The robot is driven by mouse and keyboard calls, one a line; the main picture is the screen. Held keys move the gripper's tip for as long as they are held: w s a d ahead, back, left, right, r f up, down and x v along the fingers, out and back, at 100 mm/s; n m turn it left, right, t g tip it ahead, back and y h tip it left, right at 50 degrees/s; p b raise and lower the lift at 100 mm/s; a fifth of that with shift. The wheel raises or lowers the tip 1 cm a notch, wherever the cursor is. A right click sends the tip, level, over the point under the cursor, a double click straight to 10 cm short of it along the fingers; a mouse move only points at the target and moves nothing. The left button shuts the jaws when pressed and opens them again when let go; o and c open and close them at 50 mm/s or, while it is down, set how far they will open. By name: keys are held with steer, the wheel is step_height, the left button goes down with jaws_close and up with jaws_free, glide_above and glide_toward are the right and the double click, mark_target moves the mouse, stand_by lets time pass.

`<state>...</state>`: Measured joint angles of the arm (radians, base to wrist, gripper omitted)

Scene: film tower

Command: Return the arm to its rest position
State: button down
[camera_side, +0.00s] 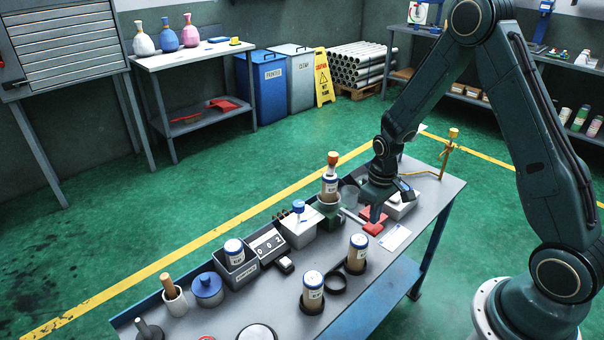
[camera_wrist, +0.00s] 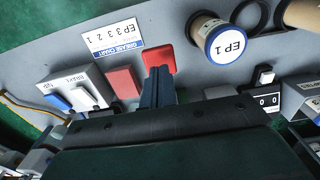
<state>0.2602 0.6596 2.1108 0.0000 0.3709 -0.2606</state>
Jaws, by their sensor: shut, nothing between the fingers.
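My gripper (camera_side: 373,216) is low over the right part of the bench (camera_side: 440,190) in the side view, fingers pointing down. In the wrist view the shut fingers (camera_wrist: 158,82) show as one narrow dark pair with nothing between them. A red block (camera_side: 373,229) lies by the fingertips; its red surface (camera_wrist: 160,56) shows just beyond them in the wrist view. I cannot tell whether the fingertips touch it. A second red piece (camera_wrist: 123,82) lies beside the fingers in the wrist view.
A canister with an orange top (camera_side: 331,178) stands in a holder close behind. A white printed card (camera_side: 395,237) lies to the right. A brass-coloured post (camera_side: 450,150) stands at the far right end. Above the bench is open air.

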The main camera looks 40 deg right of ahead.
steer(key=shift+r, duration=0.1)
stand_by(0.5)
steer(key=s+a+r+t, duration=0.1)
steer(key=s+a+r, duration=0.2)
steer(key=r, duration=0.7)
steer(key=s+a+r+t, duration=0.2)
steer(key=a+r, duration=0.1)
steer(key=r, duration=0.7)
steer(key=s+a+r+t, duration=0.2)
steer(key=s+a+r, duration=0.2)
steer(key=s+r, duration=0.5)
steer(key=shift+s+t, duration=0.3)
steer(key=shift+s, duration=2.6)
steer(key=shift+r, duration=0.1)
